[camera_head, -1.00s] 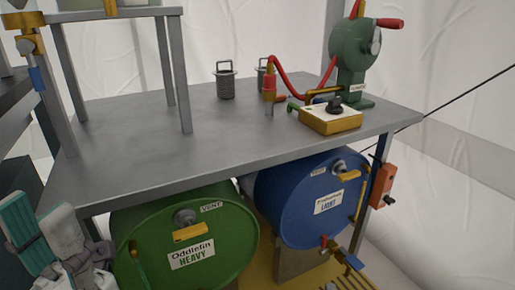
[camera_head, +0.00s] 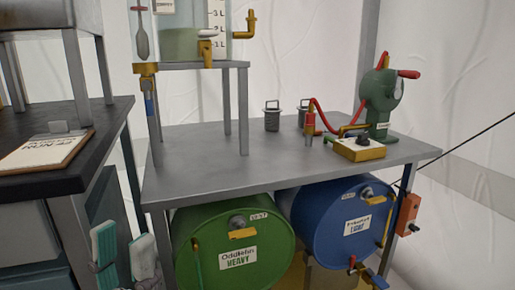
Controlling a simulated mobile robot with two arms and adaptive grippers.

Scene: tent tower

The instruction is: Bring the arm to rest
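My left gripper (camera_head: 124,242) shows at the lower left, its two white fingers with teal pads pointing up. The fingers stand apart, with nothing seen between them, so it is open. It is in front of the grey bench's left end, below the top and left of the green drum (camera_head: 225,240). The rest of its arm is mostly below the picture edge. My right gripper is not in view.
The grey bench (camera_head: 215,165) carries a red-hosed green pump (camera_head: 380,100), a yellow box (camera_head: 358,150) and metal baskets (camera_head: 272,116). A blue drum (camera_head: 335,250) is underneath. At left, a dark table (camera_head: 85,155) holds a clipboard (camera_head: 45,152).

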